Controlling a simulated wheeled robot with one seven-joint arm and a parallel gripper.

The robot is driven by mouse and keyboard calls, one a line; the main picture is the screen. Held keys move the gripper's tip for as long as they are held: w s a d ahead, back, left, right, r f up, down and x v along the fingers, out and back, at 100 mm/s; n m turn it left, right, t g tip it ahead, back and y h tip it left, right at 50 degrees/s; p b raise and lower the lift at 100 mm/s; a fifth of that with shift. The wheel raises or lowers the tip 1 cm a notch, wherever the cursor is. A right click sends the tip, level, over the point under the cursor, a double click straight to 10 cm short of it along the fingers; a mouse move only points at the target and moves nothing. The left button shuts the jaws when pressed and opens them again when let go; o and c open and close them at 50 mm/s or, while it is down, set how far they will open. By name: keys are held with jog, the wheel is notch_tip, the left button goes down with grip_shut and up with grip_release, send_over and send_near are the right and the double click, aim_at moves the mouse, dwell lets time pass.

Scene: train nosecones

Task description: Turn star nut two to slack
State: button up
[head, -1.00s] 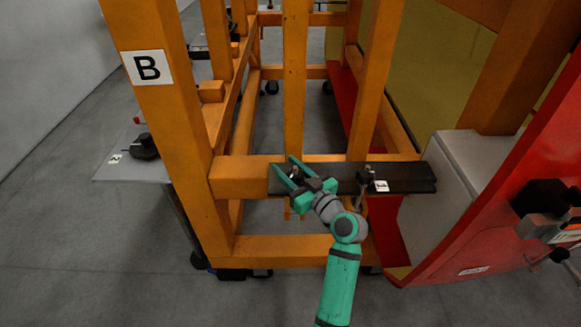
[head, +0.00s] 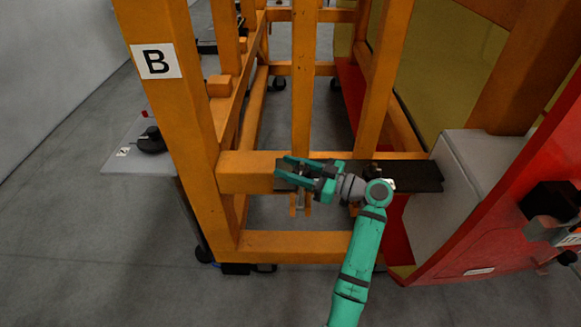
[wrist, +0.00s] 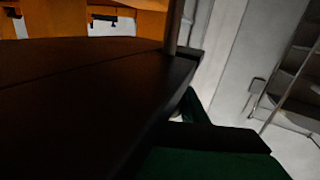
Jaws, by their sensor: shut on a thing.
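My gripper (head: 284,169) is at the left end of the black bar (head: 422,175) on the orange frame's crossbeam in the head view. Its two teal fingers point left and close around a small dark part there, which I take to be the star nut. The fingers mostly hide it, so its shape and turn cannot be read. A second dark fitting on the bar is mostly hidden behind my wrist. In the wrist view a large dark surface fills the left, with a dark green finger (wrist: 205,165) at the lower right.
The orange frame (head: 170,110) with a "B" label stands around the bar. A grey block (head: 470,165) and a red nosecone panel (head: 500,225) are close on the right. A grey shelf (head: 140,162) is at left. Grey floor is open in front.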

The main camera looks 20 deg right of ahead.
jog(key=shift+f, duration=0.15)
jog(key=o, duration=1)
jog(key=shift+o, duration=0.2)
